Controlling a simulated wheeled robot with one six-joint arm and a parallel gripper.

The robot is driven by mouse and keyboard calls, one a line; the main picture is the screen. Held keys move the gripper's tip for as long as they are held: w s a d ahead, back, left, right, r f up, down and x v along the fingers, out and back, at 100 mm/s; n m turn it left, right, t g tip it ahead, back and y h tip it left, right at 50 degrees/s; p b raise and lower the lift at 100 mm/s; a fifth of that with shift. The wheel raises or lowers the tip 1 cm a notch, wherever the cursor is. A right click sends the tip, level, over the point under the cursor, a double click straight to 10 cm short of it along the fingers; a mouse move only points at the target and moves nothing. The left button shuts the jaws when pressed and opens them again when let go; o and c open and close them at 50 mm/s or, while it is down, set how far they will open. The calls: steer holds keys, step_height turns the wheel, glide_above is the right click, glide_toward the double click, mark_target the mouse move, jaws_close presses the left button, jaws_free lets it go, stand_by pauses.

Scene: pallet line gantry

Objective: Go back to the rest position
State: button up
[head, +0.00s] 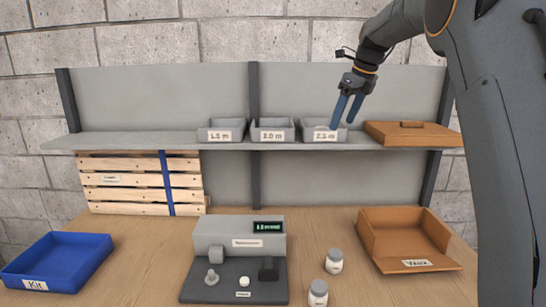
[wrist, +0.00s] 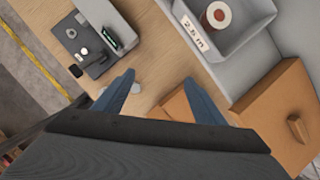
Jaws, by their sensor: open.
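My gripper (head: 347,112) is raised at the shelf, in front of the right-hand bin marked 2.5 m (head: 323,131). Its two blue fingers point down and are apart, with nothing between them. The wrist view shows the same open fingers (wrist: 160,92) above the table edge and the brown box. In the wrist view the 2.5 m bin (wrist: 240,40) holds a round item with a red top (wrist: 216,14). My arm comes in from the upper right of the head view.
Two more grey bins (head: 221,131) (head: 273,131) and a brown lid (head: 411,134) stand on the shelf (head: 90,141). Below are a blue Kit tray (head: 85,270), a grey machine (head: 238,240), two white jars (head: 334,262) (head: 318,293), an open brown box (head: 408,225) and a wooden pallet (head: 120,182).

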steer(key=s+a+f+n+g+h+b, duration=0.1)
steer(key=s+f+n+b, duration=0.1)
steer(key=s+f+n, duration=1.1)
steer(key=s+a+f+n+g+h+b, duration=0.1)
steer(key=s+f+n+b, duration=0.2)
steer(key=s+f+n, duration=1.1)
steer(key=s+f, duration=0.6)
steer(key=s, duration=0.6)
steer(key=shift+a+f+b, duration=0.3)
steer(key=shift+a, duration=0.1)
